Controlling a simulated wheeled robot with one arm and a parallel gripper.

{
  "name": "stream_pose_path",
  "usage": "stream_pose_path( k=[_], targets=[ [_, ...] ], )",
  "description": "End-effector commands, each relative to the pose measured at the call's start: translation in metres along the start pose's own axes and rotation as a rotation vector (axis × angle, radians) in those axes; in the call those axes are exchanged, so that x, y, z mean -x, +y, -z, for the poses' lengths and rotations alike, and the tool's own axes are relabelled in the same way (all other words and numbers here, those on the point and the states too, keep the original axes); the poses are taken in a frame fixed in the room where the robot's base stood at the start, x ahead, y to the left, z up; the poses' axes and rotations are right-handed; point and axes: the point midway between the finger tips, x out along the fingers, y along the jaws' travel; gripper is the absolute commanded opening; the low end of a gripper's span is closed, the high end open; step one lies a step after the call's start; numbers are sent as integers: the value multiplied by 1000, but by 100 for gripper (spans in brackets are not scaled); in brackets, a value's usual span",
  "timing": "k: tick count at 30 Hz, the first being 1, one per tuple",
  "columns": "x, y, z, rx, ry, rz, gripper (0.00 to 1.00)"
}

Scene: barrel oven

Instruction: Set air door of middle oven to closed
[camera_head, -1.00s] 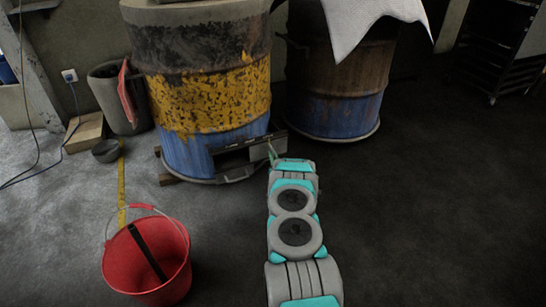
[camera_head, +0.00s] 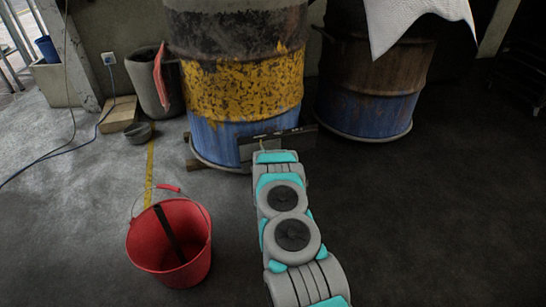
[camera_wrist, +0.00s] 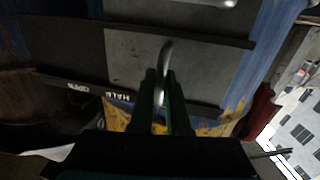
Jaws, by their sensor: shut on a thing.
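The middle oven (camera_head: 245,85) is an upright barrel, dark on top, worn yellow in the middle and blue below. Its air door (camera_wrist: 135,62) is a grey plate in dark rails low on the front. In the wrist view a curved metal handle (camera_wrist: 165,58) stands out from the plate. My gripper (camera_wrist: 161,78) is shut on this handle, its two dark fingers on either side. Small white labels (camera_wrist: 118,95) mark one rail; one seems to read HALF, the other is unclear. In the head view my arm hides the gripper and part of the door.
A rusty brown and blue barrel (camera_head: 372,90) with a white cloth (camera_head: 415,20) stands to the right. A red bucket (camera_head: 170,245) is on the floor at lower left. A grey bin (camera_head: 155,85) and a box (camera_head: 120,115) stand further left.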

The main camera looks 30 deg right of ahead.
Motion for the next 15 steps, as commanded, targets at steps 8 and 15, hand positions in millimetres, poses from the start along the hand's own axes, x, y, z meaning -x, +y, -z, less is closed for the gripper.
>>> stream_pose_path(
  k=[8,15],
  targets=[
    [1,-6,0,1,0,5,0],
    [1,-8,0,1,0,7,26]
  ],
)
